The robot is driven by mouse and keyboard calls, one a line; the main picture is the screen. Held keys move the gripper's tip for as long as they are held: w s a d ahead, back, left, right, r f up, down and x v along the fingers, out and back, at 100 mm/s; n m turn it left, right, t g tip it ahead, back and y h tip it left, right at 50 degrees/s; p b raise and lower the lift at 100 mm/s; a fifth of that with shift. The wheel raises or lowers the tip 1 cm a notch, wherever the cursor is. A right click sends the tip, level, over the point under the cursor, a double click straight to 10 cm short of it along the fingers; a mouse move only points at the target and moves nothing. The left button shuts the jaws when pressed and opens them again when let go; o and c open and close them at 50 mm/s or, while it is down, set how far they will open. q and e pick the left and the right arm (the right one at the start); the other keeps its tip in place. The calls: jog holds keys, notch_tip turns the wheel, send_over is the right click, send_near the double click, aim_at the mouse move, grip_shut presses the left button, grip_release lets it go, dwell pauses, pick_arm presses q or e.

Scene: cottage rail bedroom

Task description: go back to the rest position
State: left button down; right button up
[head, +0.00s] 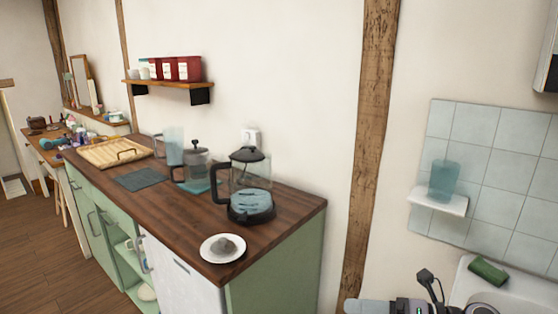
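Part of what looks like my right arm, grey and black with a small green light, shows at the bottom edge toward the right. A thin black stalk rises from it in front of the sink area. No fingertips of my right gripper can be made out, as the picture's edge cuts the arm off. My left arm and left gripper are not in view. The task names no object.
A wooden counter (190,215) carries a glass kettle (250,203), a white plate (223,248), a second jug (197,166) and a wooden tray (115,152). At right are a wall shelf (438,200) with a blue cup (443,181) and a white sink (540,289). Floor (50,265) at left is clear.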

jog(key=s+d+f+m+t+h, duration=0.2)
jog(key=s+f+m+h, duration=0.4)
jog(key=m, duration=1.1)
jog(key=s+d+f+m+t+h+p, duration=0.1)
jog(key=s+d+f+m+t+h, duration=0.1)
jog(key=s+f+m+h, duration=0.5)
jog(key=s+f+m+t, duration=0.1)
jog(key=s+f+m, duration=0.4)
jog(key=m, duration=0.6)
notch_tip(320, 180, down, 3)
jog(key=shift+s+d+r, duration=0.15)
jog(key=shift+s+d, duration=0.1)
jog(key=shift+s, duration=0.15)
